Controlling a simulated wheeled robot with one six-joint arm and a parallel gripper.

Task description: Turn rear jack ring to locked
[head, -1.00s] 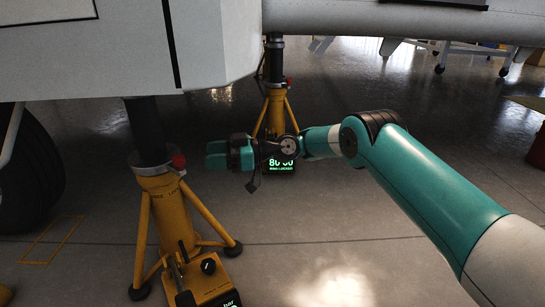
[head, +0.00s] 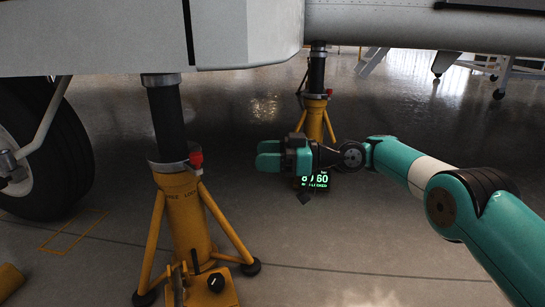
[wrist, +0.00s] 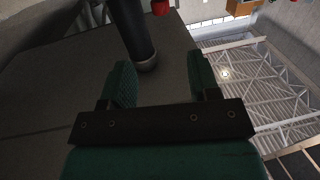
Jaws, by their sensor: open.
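A yellow tripod jack (head: 187,212) stands at the left in the head view, close by. Its dark post rises to the aircraft's belly, with a collar ring (head: 170,165) and a red knob (head: 195,159) at its top. A second yellow jack (head: 316,118) stands farther back, partly behind my gripper. I cannot tell which is the rear one.
A lit green display (head: 314,181) sits low by the far jack, partly hidden; its words are hard to read. An aircraft wheel (head: 45,150) is at the left, and the pale fuselage (head: 245,35) hangs overhead.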

